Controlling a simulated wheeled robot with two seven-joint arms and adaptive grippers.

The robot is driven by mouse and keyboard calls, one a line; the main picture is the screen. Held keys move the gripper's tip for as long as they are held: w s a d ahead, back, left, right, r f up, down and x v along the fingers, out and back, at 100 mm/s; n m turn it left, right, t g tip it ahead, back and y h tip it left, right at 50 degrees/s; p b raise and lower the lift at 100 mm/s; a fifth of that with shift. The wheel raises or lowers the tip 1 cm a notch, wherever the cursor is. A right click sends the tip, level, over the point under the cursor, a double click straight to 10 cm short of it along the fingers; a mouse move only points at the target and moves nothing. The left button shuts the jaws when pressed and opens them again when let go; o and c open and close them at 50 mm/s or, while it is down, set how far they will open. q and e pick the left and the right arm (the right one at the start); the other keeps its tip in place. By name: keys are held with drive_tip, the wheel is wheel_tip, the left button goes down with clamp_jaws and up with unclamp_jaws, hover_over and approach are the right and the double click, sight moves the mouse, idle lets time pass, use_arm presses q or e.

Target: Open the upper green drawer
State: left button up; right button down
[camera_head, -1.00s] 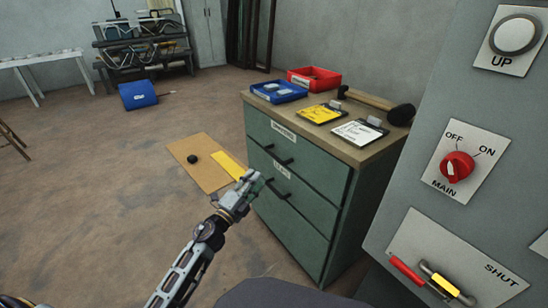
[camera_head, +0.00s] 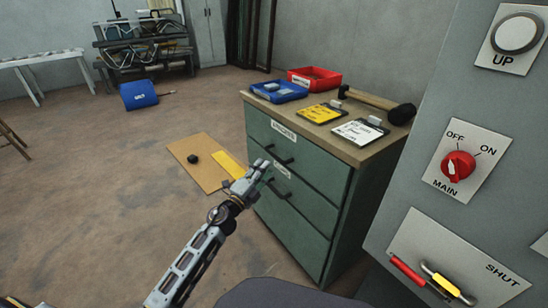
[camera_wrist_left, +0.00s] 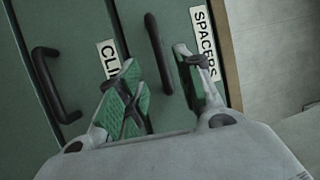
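The upper green drawer (camera_head: 315,168), labelled SPACERS, looks closed in its cabinet. Its dark bar handle (camera_head: 277,155) also shows in the left wrist view (camera_wrist_left: 155,45). The drawer below (camera_head: 300,215) has a label starting CLI and its own handle (camera_wrist_left: 52,88). My left gripper (camera_head: 264,166) is in front of the cabinet's drawer fronts. In the left wrist view its fingers (camera_wrist_left: 158,62) are apart, one on each side of the upper handle, with no clear grip on it. My right gripper is not in view.
On the cabinet top are a blue tray (camera_head: 279,92), a red tray (camera_head: 314,78), two clipboards and a mallet (camera_head: 400,114). A grey control panel (camera_head: 400,200) stands close at the right. Cardboard (camera_head: 205,178) lies on the floor left of the cabinet.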

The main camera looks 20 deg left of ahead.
sight(274, 156)
use_arm(q)
drive_tip(key=shift+x, duration=4.1)
drive_tip(key=shift+c, duration=0.3)
clamp_jaws()
